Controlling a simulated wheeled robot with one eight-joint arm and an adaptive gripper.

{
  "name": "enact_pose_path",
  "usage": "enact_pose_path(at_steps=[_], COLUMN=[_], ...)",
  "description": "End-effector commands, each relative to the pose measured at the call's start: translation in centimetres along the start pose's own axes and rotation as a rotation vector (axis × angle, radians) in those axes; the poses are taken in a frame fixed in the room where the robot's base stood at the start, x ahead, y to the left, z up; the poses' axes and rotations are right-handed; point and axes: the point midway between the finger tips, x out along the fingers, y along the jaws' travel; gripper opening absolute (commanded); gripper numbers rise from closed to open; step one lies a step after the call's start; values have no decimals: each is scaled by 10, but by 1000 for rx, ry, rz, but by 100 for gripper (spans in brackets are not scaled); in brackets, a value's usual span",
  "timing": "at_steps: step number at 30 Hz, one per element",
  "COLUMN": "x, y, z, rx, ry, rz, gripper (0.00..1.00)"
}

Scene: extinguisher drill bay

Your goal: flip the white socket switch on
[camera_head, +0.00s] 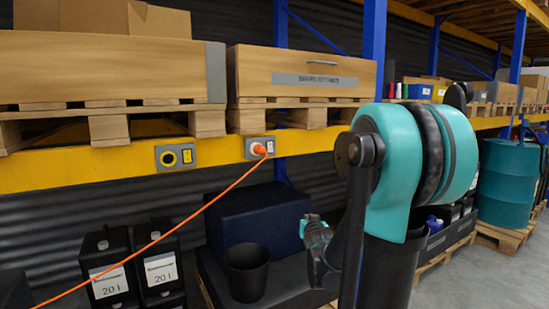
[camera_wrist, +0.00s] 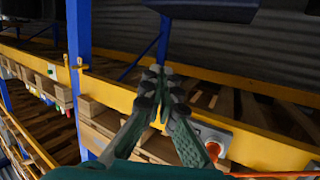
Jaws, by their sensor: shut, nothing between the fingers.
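The white socket switch (camera_head: 270,147) sits at the right of a grey plate on the yellow beam. To its left, an orange plug (camera_head: 260,149) is in the white round socket of the same plate. In the wrist view the plate (camera_wrist: 212,134) and orange plug (camera_wrist: 213,150) show right of my gripper; the right finger partly covers them, and the switch's position cannot be read. My gripper (camera_wrist: 160,72) is shut and empty, its fingertips together. In the head view my gripper (camera_head: 307,224) is below and to the right of the plate, apart from it.
A second plate with a yellow ring socket (camera_head: 177,158) and yellow switch (camera_head: 187,156) is farther left. An orange cord (camera_head: 165,236) hangs from the plug. A dark blue box (camera_head: 258,215) and black bin (camera_head: 246,271) are below.

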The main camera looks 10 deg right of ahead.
Motion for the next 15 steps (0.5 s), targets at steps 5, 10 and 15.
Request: enact_pose_path(at_steps=[5, 10, 15], x=[36, 52, 54], y=[-14, -33, -54], z=[-64, -110, -135], rx=[29, 42, 47], ry=[265, 494, 675], rz=[-89, -221, -377], gripper=[0, 0, 0])
